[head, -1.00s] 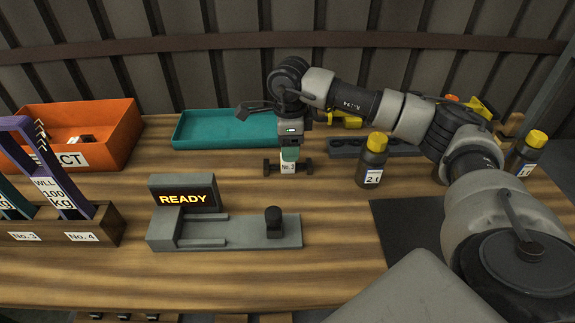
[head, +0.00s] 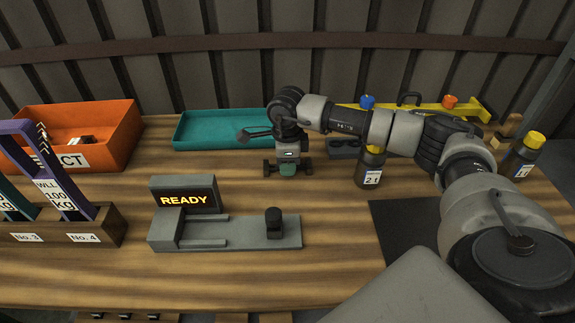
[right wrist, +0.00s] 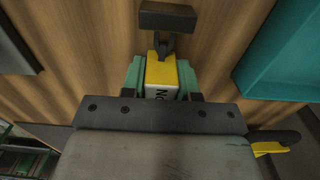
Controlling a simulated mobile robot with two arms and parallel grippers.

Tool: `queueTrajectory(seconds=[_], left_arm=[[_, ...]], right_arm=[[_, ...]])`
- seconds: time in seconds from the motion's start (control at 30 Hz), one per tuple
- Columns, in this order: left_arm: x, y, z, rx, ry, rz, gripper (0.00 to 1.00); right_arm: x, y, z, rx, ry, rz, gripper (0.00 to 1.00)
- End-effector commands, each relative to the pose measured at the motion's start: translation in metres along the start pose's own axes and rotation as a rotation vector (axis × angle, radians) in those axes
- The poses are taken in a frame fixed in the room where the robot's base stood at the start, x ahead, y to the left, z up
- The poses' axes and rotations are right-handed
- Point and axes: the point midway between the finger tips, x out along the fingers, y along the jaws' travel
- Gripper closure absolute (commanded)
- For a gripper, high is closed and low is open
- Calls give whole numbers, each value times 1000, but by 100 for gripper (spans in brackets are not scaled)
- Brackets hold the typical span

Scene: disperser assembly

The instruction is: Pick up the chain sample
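The chain sample (head: 306,168) lies on the table in the head view, with a dark block at each end. In the right wrist view its yellow and white middle tag (right wrist: 160,72) shows lettering, with a dark link and block beyond it. My right gripper (head: 288,167) points down over the middle of the sample. Its green fingers stand on both sides of the tag, very close to it. I cannot tell whether they press on it. The near end of the sample is hidden in the wrist view. My left gripper is not in view.
A teal tray (head: 215,146) stands behind the sample and an orange bin (head: 118,140) at the left. A grey tester (head: 250,237) reading READY stands in front. A yellow-capped bottle (head: 370,170) is just right of the gripper. A rack (head: 102,230) holds tall links at left.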

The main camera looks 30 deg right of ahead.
Motion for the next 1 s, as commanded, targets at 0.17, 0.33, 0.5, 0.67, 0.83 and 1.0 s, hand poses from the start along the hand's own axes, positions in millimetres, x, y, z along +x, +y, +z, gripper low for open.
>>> queueTrajectory(seconds=[0.17,0.33,0.5,0.67,0.83,1.0], left_arm=[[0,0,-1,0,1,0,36],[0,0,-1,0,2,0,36],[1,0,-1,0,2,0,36],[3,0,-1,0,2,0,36],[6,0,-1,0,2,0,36],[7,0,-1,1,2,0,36]], right_arm=[[0,0,0,0,0,-1,99],[-1,0,0,1,-1,-2,100],[-7,-1,0,1,-2,-3,100],[-34,-1,0,1,-4,-6,100],[-69,-1,0,0,-4,-5,100],[-93,-1,0,0,-2,-3,100]])
